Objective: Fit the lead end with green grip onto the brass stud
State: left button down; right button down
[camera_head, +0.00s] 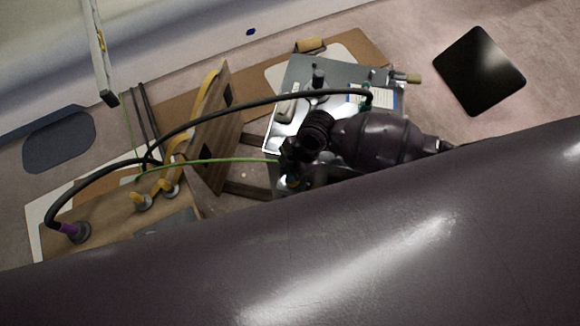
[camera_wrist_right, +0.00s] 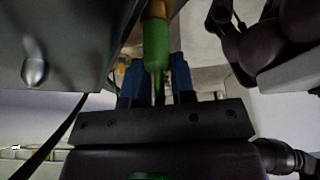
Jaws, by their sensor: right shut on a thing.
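My right gripper (camera_head: 290,168) is beside the left lower side of a grey metal box (camera_head: 340,72); its fingers are mostly hidden in the head view. In the right wrist view, its blue fingers (camera_wrist_right: 155,80) are shut on the green grip (camera_wrist_right: 156,45) of a lead end. A tan, brass-coloured part (camera_wrist_right: 157,10) shows beyond the grip, cut off by the frame's top. A brass-coloured stud (camera_head: 413,78) sticks out at the box's right end, apart from the gripper. In the head view the held grip is hidden. My left gripper is not in view.
A black cable (camera_head: 240,103) arches over an upright wooden panel (camera_head: 215,130) to the box. A thin green wire (camera_head: 215,161) runs towards the right gripper. A purple-gripped lead end (camera_head: 75,232) stands at left. A black square plate (camera_head: 480,70) lies at right.

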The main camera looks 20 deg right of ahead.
jog(key=shift+c, duration=2.4)
grip_release()
jog(key=shift+r, duration=0.1)
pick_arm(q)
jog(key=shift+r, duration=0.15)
pick_arm(e)
jog(key=shift+w+r, duration=0.1)
jog(key=shift+w, duration=0.1)
jog(key=shift+c, duration=0.3)
jog(key=shift+o, duration=1.1)
jog(key=shift+w+r+p, duration=0.15)
jog(key=shift+r+p, duration=0.35)
jog(key=shift+r, duration=0.35)
jog(key=shift+s+r+p, duration=0.2)
jog(key=shift+r+p, duration=0.8)
jog(key=shift+r, duration=0.65)
jog(key=shift+s+r+p, duration=0.15)
jog(key=shift+r+p, duration=0.8)
jog(key=shift+r, duration=0.7)
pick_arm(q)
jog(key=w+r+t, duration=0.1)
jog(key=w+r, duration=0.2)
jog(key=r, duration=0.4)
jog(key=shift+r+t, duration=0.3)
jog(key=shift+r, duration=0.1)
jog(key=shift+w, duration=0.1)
pick_arm(e)
jog(key=shift+f, duration=0.1)
